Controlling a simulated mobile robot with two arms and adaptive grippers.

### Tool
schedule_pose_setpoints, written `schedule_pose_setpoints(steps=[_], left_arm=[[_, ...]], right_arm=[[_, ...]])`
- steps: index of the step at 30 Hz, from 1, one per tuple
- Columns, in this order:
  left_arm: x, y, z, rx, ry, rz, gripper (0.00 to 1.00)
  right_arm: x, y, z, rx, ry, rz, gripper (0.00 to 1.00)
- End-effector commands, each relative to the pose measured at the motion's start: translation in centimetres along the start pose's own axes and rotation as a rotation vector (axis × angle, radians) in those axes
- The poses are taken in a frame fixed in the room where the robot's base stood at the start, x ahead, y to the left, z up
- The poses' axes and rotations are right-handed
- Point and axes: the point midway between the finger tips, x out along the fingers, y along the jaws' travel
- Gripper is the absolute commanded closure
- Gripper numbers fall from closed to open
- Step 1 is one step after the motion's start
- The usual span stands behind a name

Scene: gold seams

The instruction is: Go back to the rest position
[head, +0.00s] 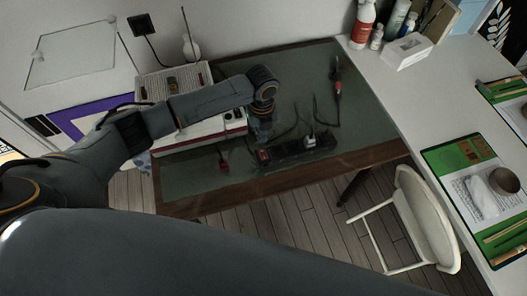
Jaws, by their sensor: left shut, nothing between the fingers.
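My left arm comes in from the left and reaches over the table (240,183) with the green-grey top and wooden edge. My left gripper (263,133) points down from the wrist, small and dark. It is shut and empty, above the table between a cream and red device (205,128) and a black power strip (295,151). Whether its tips touch anything is hard to tell. My right gripper is not in view.
A white plug (310,141) sits at the power strip. A red plug (223,162) and a red-handled tool (337,85) lie on the table. A white chair (425,220) stands at the right, below a white counter (385,90) with bottles and green mats.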

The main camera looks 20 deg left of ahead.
Motion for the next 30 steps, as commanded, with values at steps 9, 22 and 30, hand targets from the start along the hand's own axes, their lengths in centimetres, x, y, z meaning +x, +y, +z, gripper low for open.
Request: schedule_pose_setpoints(steps=[9,22,30], left_arm=[[0.1,-0.1,-0.2,-0.003,0.002,-0.002,1.0],[0.9,-1.4,-14.3,-0.654,0.157,-0.225,1.0],[-1.3,4.6,-17.4,-1.443,0.235,-0.322,1.0]], right_arm=[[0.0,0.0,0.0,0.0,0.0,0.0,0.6],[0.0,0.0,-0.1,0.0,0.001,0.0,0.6],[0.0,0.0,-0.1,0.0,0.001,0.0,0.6]])
